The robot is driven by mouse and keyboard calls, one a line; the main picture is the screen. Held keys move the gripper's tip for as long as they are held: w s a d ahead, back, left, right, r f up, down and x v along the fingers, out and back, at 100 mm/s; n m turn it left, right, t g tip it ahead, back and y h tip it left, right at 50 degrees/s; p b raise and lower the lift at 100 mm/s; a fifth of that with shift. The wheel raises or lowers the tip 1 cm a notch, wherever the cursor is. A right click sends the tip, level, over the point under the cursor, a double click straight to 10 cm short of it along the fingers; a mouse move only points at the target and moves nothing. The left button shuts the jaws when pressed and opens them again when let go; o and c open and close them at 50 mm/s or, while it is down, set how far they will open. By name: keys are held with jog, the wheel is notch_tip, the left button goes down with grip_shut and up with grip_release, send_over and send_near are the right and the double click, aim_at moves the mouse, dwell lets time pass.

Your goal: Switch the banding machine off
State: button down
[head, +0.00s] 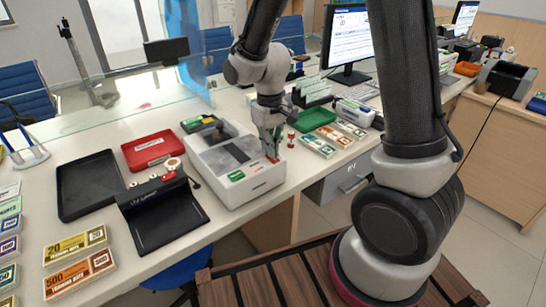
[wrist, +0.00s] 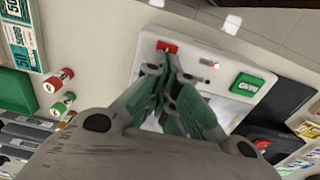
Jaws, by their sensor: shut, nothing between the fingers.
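The white box-shaped machine (head: 262,182), which I take to be the banding machine, stands on the counter with a dark strip across its top and a green label (head: 237,176). In the wrist view its white top (wrist: 150,42) carries a red switch (wrist: 167,47), a small red light (wrist: 216,65) and the green label (wrist: 248,83).
Small red and green stamps (wrist: 60,80) stand close by. A glass screen runs behind.

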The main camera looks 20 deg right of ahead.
jog(key=shift+f, duration=0.3)
jog(key=shift+r, duration=3.5)
jog(key=s+d+r+m+t, duration=0.1)
jog(key=s+d+r+t, duration=0.1)
jog(key=s+d+r, duration=0.5)
jog(key=s+d+r+m+t, duration=0.2)
jog(key=s+d+r, duration=0.5)
jog(key=s, duration=0.5)
jog(key=shift+d+m, duration=0.3)
jog(key=shift+d, duration=0.15)
jog(key=shift+a, duration=0.1)
